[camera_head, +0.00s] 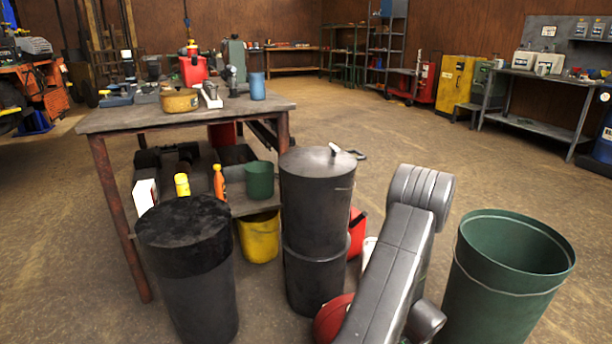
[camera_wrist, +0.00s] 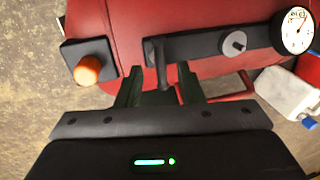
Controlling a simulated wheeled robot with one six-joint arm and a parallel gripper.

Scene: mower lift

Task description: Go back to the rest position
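My gripper (camera_wrist: 161,88) shows in the wrist view with its two dark fingers apart. A black lever (camera_wrist: 161,62) hangs from a dark bar on a red machine (camera_wrist: 205,22) and lies between the fingers, with visible gaps on both sides. I cannot tell how far in depth the lever is from the fingers. In the head view my grey arm reaches down at the bottom, right of the middle, and my gripper is out of the picture there. A rounded red thing (camera_head: 333,318) shows partly behind my arm.
The red machine also bears an orange knob (camera_wrist: 88,70) and a dial gauge (camera_wrist: 297,30). Black drums (camera_head: 190,270) (camera_head: 316,205) and a green bin (camera_head: 512,270) stand close around my arm. A cluttered workbench (camera_head: 130,117) is behind. Open floor (camera_head: 400,140) lies beyond.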

